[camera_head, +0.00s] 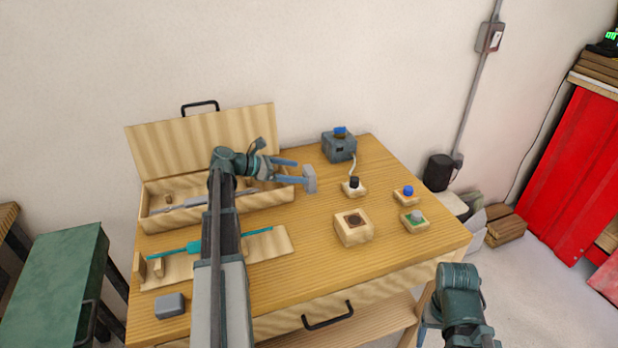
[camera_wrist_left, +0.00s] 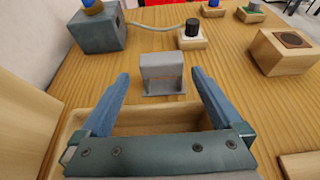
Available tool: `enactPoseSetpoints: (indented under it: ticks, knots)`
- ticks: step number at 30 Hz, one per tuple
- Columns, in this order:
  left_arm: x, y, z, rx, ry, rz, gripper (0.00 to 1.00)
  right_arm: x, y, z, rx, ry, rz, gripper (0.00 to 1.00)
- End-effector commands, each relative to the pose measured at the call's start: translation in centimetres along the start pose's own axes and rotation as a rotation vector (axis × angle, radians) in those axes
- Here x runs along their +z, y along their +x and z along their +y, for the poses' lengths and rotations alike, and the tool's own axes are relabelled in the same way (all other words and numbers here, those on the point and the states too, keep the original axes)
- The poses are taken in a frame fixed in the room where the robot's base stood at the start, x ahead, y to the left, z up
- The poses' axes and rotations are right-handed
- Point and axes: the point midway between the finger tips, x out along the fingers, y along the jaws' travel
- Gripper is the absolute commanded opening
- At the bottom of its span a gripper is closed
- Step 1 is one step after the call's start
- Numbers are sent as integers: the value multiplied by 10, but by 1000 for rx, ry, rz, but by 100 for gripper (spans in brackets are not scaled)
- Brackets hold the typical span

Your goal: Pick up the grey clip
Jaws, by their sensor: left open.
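The grey clip (camera_head: 310,180) stands upright on the table just in front of my left gripper (camera_head: 298,171). In the left wrist view the grey clip (camera_wrist_left: 162,68) is a squared arch on a flat foot. My left gripper (camera_wrist_left: 160,82) is open, with its two blue-grey fingers pointing at the clip, one to each side. The clip lies at or just beyond the fingertips, and nothing is gripped. Part of my right arm shows at the lower right of the head view, but its jaws do not show.
An open wooden case (camera_head: 225,216) lies behind and under my left arm. A grey-blue box (camera_head: 339,148) with a cable to a black-capped piece (camera_head: 354,186) stands behind. A wooden block (camera_head: 353,230), a blue knob (camera_head: 407,191) and a green pad (camera_head: 414,221) are to the right.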

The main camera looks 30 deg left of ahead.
Motion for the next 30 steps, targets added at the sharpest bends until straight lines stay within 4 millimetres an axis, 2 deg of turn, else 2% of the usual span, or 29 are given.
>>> enactPoseSetpoints:
  ticks: [7, 15, 23, 30]
  knots:
    - [1, 10, -1, -2, 1, 0, 100, 0, 3, 0, 0, 0, 0, 69]
    - [3, 48, -2, -1, 0, 0, 100, -1, 15, -2, 0, 0, 0, 69]
    - [5, 52, -2, 0, 0, 0, 100, -1, 15, -1, 0, 0, 0, 69]
    - [5, 51, -2, 0, 0, 0, 57, -1, 15, -1, 0, 0, 0, 69]
